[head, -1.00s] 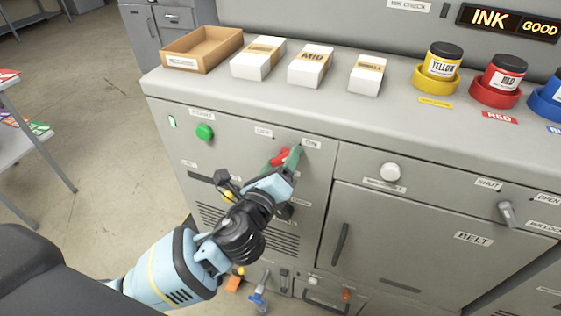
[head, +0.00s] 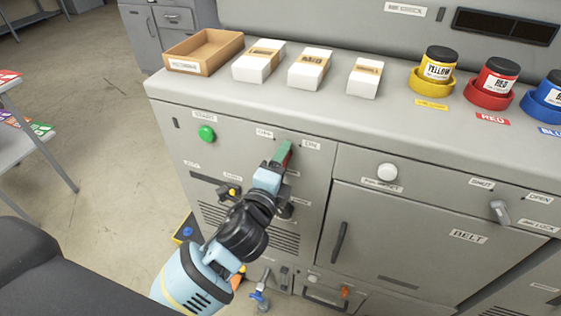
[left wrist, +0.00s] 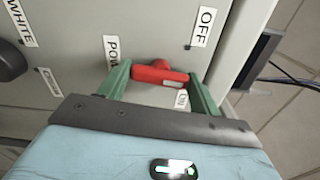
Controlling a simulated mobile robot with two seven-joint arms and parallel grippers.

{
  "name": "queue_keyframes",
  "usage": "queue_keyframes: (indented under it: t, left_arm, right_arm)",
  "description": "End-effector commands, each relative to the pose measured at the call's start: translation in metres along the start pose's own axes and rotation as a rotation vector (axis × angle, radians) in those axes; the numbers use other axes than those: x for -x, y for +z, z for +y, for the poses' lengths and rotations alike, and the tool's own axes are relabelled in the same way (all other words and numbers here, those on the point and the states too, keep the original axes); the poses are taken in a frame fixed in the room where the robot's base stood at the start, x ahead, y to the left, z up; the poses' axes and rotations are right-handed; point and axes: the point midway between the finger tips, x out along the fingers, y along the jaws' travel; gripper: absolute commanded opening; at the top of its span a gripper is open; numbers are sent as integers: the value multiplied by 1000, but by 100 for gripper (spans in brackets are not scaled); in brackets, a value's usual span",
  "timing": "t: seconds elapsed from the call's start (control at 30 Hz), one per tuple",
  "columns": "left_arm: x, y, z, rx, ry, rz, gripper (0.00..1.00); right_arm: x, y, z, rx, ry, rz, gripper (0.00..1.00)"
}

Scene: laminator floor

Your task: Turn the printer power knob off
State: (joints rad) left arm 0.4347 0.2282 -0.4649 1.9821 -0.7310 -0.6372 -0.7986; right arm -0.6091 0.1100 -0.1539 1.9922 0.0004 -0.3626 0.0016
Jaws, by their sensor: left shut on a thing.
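The red power knob (left wrist: 160,74) sits on the grey printer front. In the left wrist view the two green fingers of my left gripper (left wrist: 160,80) are on either side of it, and the gripper is shut on it. The OFF label (left wrist: 203,27) and the POWER label (left wrist: 112,50) are near the knob. In the head view my left gripper (head: 284,153) reaches the panel between the OFF label (head: 264,133) and the ON label (head: 310,145), and mostly hides the knob. My right gripper is not in view.
A green button (head: 207,133) is left of the knob and a white button (head: 387,171) is right. The ink display (head: 500,25) is dark. An open cardboard box (head: 204,52), white boxes and ink jars stand on the printer's top ledge.

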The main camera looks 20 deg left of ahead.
Motion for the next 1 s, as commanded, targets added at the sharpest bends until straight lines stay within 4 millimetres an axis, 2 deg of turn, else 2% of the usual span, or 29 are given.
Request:
queue_keyframes:
  t: [0.6,1.0]
  left_arm:
    - [0,0,-2,581,-2,-1,41]
    - [0,0,-2,843,-3,1,41]
  right_arm:
    - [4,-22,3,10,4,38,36]
    - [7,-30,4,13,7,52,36]
